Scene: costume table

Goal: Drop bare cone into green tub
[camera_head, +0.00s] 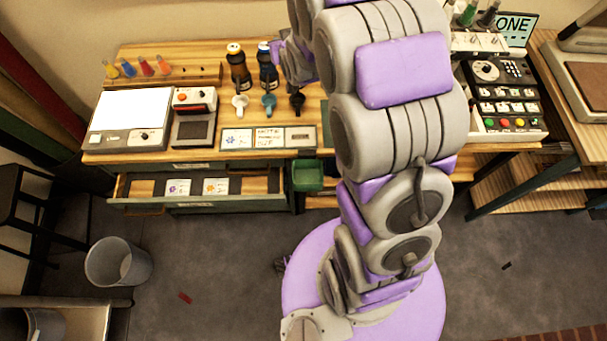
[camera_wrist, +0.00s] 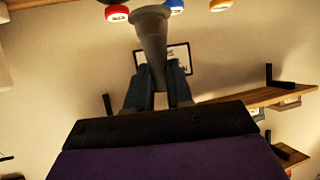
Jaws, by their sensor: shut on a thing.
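In the wrist view my gripper (camera_wrist: 157,90) is shut on a plain grey cone (camera_wrist: 152,40). The cone's wide end is at the top of the picture and its narrow end is between the fingers. In the head view my arm covers much of the middle, and I cannot make out the fingertips or the held cone. The green tub (camera_head: 307,175) sits at the front edge of the workbench, just left of my arm and right of an open drawer.
The bench (camera_head: 140,75) holds a dark bottle (camera_head: 238,66), a blue-capped bottle (camera_head: 267,68), small cups and a row of coloured cones (camera_head: 146,67). The open drawer (camera_head: 145,188) juts forward. A bin (camera_head: 118,262) stands on the floor at left. A control panel (camera_head: 503,97) is at right.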

